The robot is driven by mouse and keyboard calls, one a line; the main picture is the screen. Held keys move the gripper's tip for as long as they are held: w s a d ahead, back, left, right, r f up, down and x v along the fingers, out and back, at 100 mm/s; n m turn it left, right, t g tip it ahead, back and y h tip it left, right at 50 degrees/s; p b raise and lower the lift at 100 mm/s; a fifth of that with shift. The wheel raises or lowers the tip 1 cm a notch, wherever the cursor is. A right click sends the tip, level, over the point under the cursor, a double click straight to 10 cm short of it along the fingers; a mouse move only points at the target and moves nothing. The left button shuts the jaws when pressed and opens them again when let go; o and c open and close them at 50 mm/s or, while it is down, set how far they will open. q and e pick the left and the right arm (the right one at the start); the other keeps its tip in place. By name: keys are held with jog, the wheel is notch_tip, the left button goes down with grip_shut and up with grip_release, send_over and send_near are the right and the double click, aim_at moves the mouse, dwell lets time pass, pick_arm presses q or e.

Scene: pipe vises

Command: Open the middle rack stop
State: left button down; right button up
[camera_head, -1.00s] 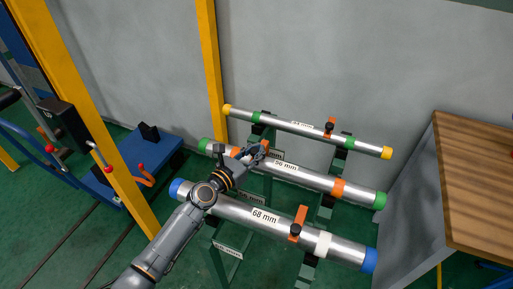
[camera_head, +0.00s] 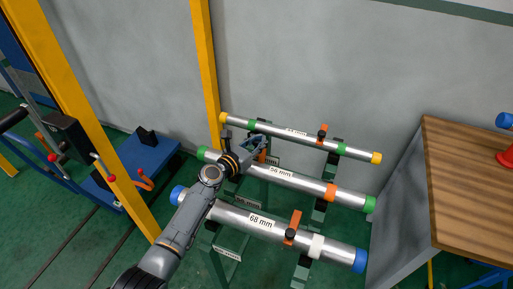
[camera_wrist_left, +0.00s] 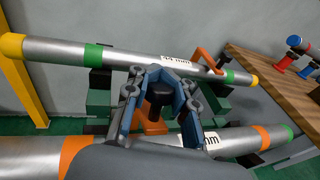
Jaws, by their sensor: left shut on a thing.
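The middle pipe (camera_head: 300,182), marked 56 mm, has green ends and lies on the green rack. My left gripper (camera_head: 256,143) is above and just behind its left half. In the left wrist view the two fingers (camera_wrist_left: 160,92) are shut on the black knob (camera_wrist_left: 157,97) of the orange middle rack stop (camera_wrist_left: 153,124). The stop's orange part also shows beside the gripper in the head view (camera_head: 263,155). It stands at the far side of the middle pipe; its lower end is hidden by the wrist. My right gripper is not in view.
The far pipe (camera_head: 285,134) has an orange stop (camera_head: 322,134) at its right part. The near pipe (camera_head: 245,217), marked 68 mm, has an orange stop with a black knob (camera_head: 293,228). A yellow post (camera_head: 206,70) stands behind left, a wooden table (camera_head: 465,180) at the right.

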pick_arm(q)
jog(key=shift+w+r, duration=0.2)
jog(key=shift+w, duration=0.35)
jog(key=shift+w+r, duration=0.15)
jog(key=shift+w, duration=0.35)
jog(key=shift+w+d, duration=0.1)
jog(key=shift+f, duration=0.1)
jog(key=c, duration=1.1)
grip_release()
jog(key=shift+f, duration=0.15)
jog(key=shift+s, duration=0.35)
jog(key=v, duration=1.1)
jog(key=shift+a, duration=0.35)
